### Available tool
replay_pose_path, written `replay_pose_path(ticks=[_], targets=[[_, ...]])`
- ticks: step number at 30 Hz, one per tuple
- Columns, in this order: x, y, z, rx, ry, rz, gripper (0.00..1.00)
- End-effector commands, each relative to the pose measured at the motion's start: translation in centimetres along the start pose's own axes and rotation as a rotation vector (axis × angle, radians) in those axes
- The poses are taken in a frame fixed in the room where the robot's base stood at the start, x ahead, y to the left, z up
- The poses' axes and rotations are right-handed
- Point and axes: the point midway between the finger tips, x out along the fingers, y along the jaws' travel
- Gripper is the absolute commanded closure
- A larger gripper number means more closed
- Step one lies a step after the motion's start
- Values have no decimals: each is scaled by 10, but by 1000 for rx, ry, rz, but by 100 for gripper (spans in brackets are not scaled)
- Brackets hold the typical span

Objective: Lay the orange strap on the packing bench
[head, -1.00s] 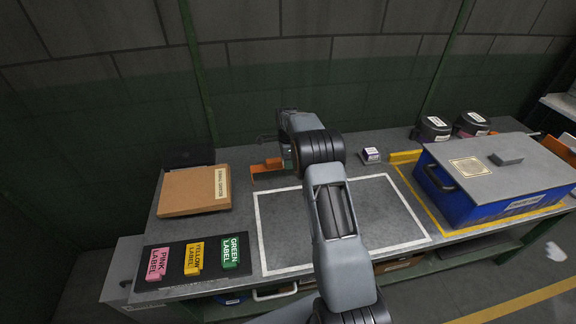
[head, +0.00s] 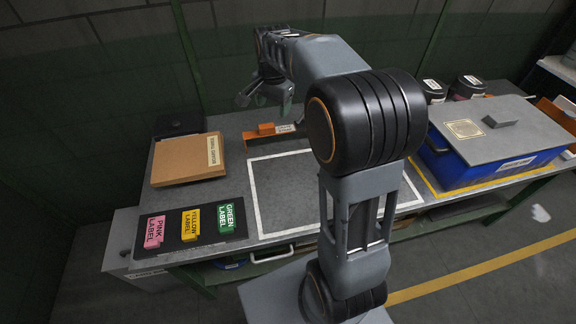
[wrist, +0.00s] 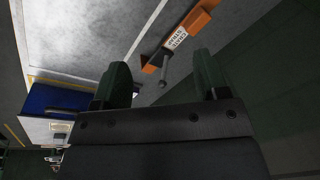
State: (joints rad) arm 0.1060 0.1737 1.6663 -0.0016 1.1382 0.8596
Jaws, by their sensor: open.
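The orange strap (head: 256,136) lies on the packing bench (head: 236,190) near its back edge, to the right of the brown carton. It has a raised orange block and a white label. In the wrist view the strap (wrist: 199,19) shows beyond the fingers, with a small grey rod-like piece by its label end. My gripper (head: 265,100) is open and empty, raised above the back of the bench and apart from the strap. Its two fingers also show in the wrist view (wrist: 160,72), with nothing between them at the tips.
The brown carton (head: 182,165) sits at the left. Pink, yellow and green label blocks lie on a black mat (head: 167,242) in front of it. A blue crate with a grey lid (head: 512,128) stands at the right. A white-outlined area (head: 268,200) mid-bench looks clear where visible; my arm covers part.

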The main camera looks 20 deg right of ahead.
Motion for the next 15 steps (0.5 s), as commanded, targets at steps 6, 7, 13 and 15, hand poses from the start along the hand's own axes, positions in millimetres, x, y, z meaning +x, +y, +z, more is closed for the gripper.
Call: replay_pose_path(ticks=[6, 7, 13, 15], targets=[[-27, 68, 85, -476, 74, -71, 33], [-26, 76, 95, -531, 83, -77, 33], [-15, 121, 140, -816, 139, -102, 33], [-11, 130, 149, -878, 151, -105, 33]])
